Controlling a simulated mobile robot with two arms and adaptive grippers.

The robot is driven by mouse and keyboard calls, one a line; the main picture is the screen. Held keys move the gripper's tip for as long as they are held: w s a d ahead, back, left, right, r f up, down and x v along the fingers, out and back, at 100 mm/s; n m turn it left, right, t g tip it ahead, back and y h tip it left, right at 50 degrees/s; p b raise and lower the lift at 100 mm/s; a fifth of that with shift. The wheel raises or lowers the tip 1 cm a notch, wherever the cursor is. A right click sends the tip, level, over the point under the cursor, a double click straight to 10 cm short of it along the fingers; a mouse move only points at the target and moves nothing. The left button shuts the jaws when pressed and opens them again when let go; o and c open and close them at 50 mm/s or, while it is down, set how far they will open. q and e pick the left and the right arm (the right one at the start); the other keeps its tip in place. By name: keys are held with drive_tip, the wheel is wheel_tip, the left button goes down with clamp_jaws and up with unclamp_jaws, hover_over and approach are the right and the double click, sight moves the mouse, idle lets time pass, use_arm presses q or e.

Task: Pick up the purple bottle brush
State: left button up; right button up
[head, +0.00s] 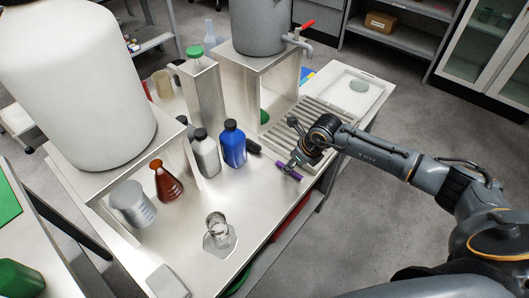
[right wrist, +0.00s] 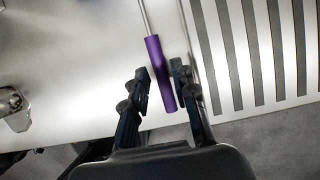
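The purple bottle brush lies on the metal table near its right edge in the head view, its purple handle (head: 289,171) towards me and a dark brush end (head: 253,147) towards the blue bottle. My right gripper (head: 295,160) is right over the handle. In the right wrist view the purple handle (right wrist: 158,65) runs between the two fingers of my right gripper (right wrist: 162,88). The fingers are apart, one on each side of the handle, with small gaps showing. The brush end is outside the right wrist view. My left gripper is not in view.
A blue bottle (head: 233,146) and a grey bottle (head: 206,154) stand left of the brush. A slatted drain rack (head: 300,122) lies behind it. A glass flask (head: 217,226) and a red-brown flask (head: 167,184) stand further left. The table's front edge is close by.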

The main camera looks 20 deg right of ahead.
drive_tip(key=shift+w+a+f, duration=0.15)
drive_tip(key=shift+w+f, duration=0.05)
drive_tip(key=shift+f, duration=0.45)
drive_tip(key=shift+f, duration=0.1)
clamp_jaws()
